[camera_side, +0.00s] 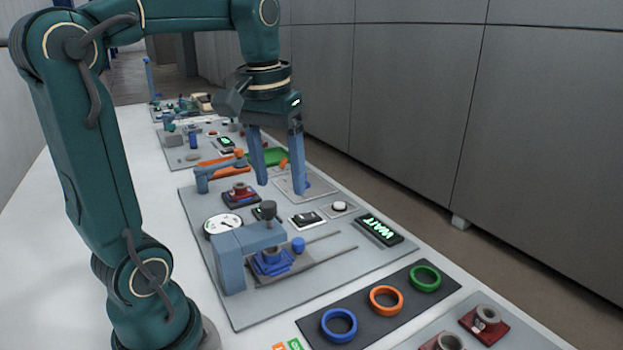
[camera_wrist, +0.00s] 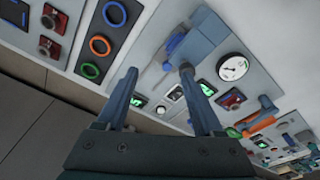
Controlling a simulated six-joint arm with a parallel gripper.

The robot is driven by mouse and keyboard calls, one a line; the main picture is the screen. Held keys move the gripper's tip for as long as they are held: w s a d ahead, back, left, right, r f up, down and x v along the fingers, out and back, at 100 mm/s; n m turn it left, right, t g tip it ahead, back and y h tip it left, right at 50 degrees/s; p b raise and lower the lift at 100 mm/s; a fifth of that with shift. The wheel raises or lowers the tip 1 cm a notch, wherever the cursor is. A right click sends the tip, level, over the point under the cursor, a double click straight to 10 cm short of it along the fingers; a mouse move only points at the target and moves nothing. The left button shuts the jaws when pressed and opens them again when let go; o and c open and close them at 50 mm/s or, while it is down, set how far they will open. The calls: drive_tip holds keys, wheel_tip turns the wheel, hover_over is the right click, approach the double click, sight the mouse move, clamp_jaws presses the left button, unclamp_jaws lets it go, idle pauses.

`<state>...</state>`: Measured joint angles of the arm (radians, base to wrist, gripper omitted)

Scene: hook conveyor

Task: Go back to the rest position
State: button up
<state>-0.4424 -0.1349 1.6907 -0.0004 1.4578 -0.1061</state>
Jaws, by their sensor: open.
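My gripper (camera_side: 283,188) hangs in the air above the grey board (camera_side: 215,310), its two blue fingers pointing down. The fingers are apart with nothing between them. In the wrist view my gripper (camera_wrist: 160,70) also shows spread and empty. Below it stand a blue bracket (camera_side: 229,262) with a dark-knobbed post, a blue block (camera_side: 272,262) under it, and a round white gauge (camera_side: 223,223). A display (camera_side: 380,229) reads WAIT. No marked rest position shows in either view.
A dark strip with a blue ring (camera_side: 339,340), an orange ring (camera_side: 386,314) and a green ring (camera_side: 425,290) lies at the front. Red blocks (camera_side: 484,334) sit at the lower right. A red block (camera_side: 240,194) and orange bar (camera_side: 222,168) lie behind. Grey cabinets (camera_side: 420,90) line the right.

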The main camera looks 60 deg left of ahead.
drive_tip(key=s+d+f+m+t, duration=0.4)
drive_tip(key=s+d+f+m, duration=0.1)
drive_tip(key=d, duration=0.4)
drive_tip(key=shift+d+f+m+h, duration=0.3)
drive_tip(key=shift+f+m, duration=0.2)
drive_tip(key=shift+m, duration=0.1)
